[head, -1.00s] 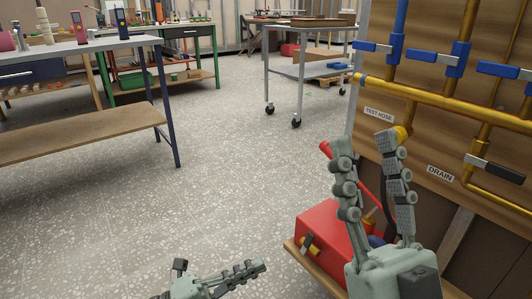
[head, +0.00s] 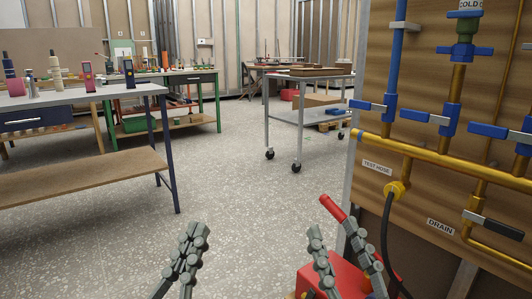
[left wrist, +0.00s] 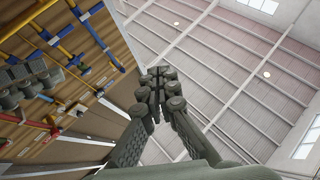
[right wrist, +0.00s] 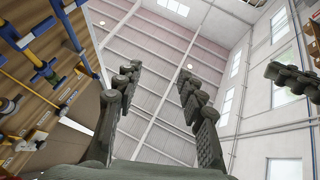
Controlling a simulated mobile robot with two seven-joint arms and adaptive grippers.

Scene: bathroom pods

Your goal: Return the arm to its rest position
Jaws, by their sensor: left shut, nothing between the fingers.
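My left gripper (head: 196,232) points up at the bottom of the head view, with its fingers together and nothing between them. The left wrist view (left wrist: 158,75) also shows its fingertips meeting. My right gripper (head: 335,235) points up further right, in front of the red box. The right wrist view shows its fingers (right wrist: 157,78) spread apart with empty space between them. The right gripper stands clear of the pipe panel. My arms are mostly below the picture.
A wooden panel (head: 400,165) with yellow and blue pipes stands at right. A black hose (head: 386,235) hangs from its yellow fitting (head: 397,190). A red box (head: 345,278) sits low beside it. A workbench (head: 90,95) stands left and a cart (head: 310,115) behind. The middle floor is clear.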

